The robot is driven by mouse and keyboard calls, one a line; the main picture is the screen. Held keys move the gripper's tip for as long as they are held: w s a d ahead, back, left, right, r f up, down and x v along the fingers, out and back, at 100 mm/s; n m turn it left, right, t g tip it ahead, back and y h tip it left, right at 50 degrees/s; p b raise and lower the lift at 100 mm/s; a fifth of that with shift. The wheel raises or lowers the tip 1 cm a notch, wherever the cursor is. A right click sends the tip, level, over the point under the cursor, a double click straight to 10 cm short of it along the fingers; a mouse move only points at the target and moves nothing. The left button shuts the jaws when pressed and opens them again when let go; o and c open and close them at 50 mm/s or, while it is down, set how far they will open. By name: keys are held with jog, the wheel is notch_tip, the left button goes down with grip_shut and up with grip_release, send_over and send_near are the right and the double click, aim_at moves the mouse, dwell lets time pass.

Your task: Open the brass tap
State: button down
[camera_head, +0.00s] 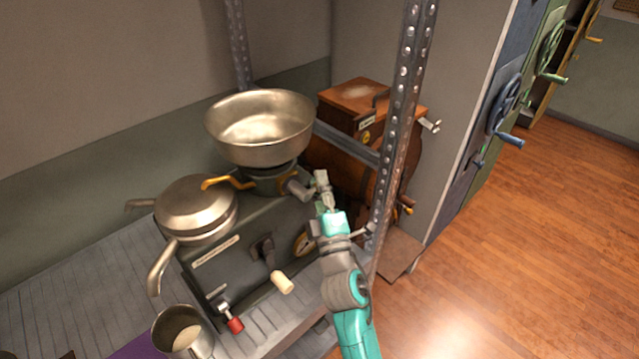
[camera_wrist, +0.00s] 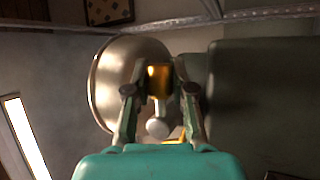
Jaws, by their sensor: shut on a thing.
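My gripper (camera_head: 323,188) is at the right side of the grey machine (camera_head: 240,255), just below and right of the wide metal bowl (camera_head: 262,125). In the wrist view my gripper (camera_wrist: 159,74) has a finger on each side of a shiny brass piece (camera_wrist: 159,82), which looks like the brass tap, and is shut on it. A pale round knob (camera_wrist: 157,128) shows below the brass piece. In the head view the held piece is mostly hidden by my fingers.
A perforated metal post (camera_head: 398,120) stands close to the right of my gripper. A wooden barrel-like machine (camera_head: 350,170) is behind it. A lidded pot (camera_head: 195,207), a yellow curved handle (camera_head: 228,182) and a metal cup (camera_head: 182,335) are to the left. Open wooden floor (camera_head: 540,230) lies right.

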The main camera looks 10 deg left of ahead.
jog(key=m+h, duration=0.1)
jog(key=m, duration=0.1)
jog(key=f+m+g+h, duration=0.1)
jog(key=m, duration=0.1)
jog(key=shift+s+a+f+h, duration=0.1)
jog(key=shift+a+h, duration=0.05)
jog(key=shift+h, duration=0.15)
jog(key=shift+s+a+f+m+g+h, duration=0.3)
jog(key=shift+f+m+g, duration=0.2)
jog(key=shift+m+g, duration=0.65)
jog(key=shift+s+a+f+m+g+h, duration=0.15)
jog(key=shift+s+f+m+g+h, duration=0.45)
jog(key=shift+m, duration=1)
jog(key=shift+s+a+f+m+g, duration=0.1)
jog(key=shift+a+f+m+g, duration=0.2)
jog(key=shift+m+g, duration=0.95)
jog(key=shift+f, duration=0.1)
jog(key=c, duration=1)
grip_release()
jog(key=shift+o, duration=0.2)
jog(key=v, duration=1.2)
